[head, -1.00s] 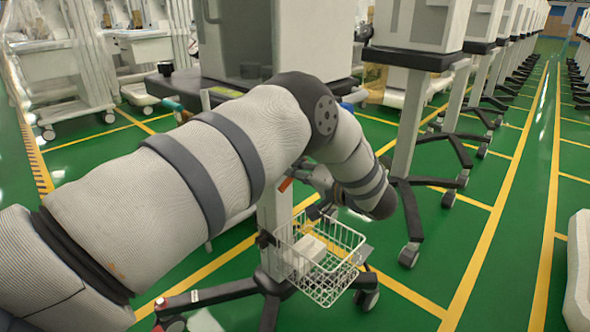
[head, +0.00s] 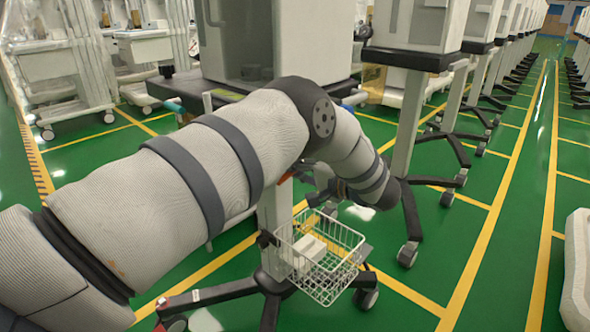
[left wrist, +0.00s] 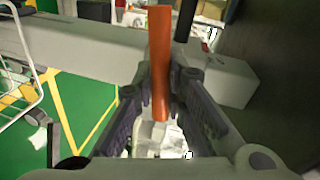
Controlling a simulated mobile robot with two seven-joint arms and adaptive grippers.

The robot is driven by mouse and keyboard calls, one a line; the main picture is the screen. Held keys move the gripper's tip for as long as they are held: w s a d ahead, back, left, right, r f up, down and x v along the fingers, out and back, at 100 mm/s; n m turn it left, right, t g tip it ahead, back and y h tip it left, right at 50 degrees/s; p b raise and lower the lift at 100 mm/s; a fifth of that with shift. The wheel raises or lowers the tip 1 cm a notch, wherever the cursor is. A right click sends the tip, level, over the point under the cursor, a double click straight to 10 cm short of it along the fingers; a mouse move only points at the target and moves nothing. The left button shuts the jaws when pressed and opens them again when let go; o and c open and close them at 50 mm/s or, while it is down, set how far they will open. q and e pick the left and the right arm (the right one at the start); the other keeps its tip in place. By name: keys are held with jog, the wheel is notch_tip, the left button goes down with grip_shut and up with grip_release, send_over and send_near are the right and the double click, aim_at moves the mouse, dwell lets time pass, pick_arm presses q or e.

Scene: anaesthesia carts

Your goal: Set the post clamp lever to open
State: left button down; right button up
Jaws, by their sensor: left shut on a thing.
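The orange post clamp lever (left wrist: 159,80) stands upright in the picture, between the fingers of my left gripper (left wrist: 163,72) in the left wrist view. The gripper is shut on it. The pale post (left wrist: 90,45) runs across behind the lever. In the head view a small orange bit of the lever (head: 286,176) shows beside the cart post (head: 275,215). My left forearm hides most of the clamp, and the left gripper is barely visible there. My right gripper is not in view.
A white wire basket (head: 325,255) with a pale box in it hangs on the post just below my left wrist. The cart's dark base legs (head: 225,292) spread beneath. More carts stand in a row at the right. The green aisle floor (head: 500,270) is clear.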

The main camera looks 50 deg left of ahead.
pick_arm(q)
jog(key=c, duration=1.6)
grip_release()
jog(key=s+v, duration=0.1)
jog(key=v, duration=1.1)
jog(key=shift+w, duration=0.5)
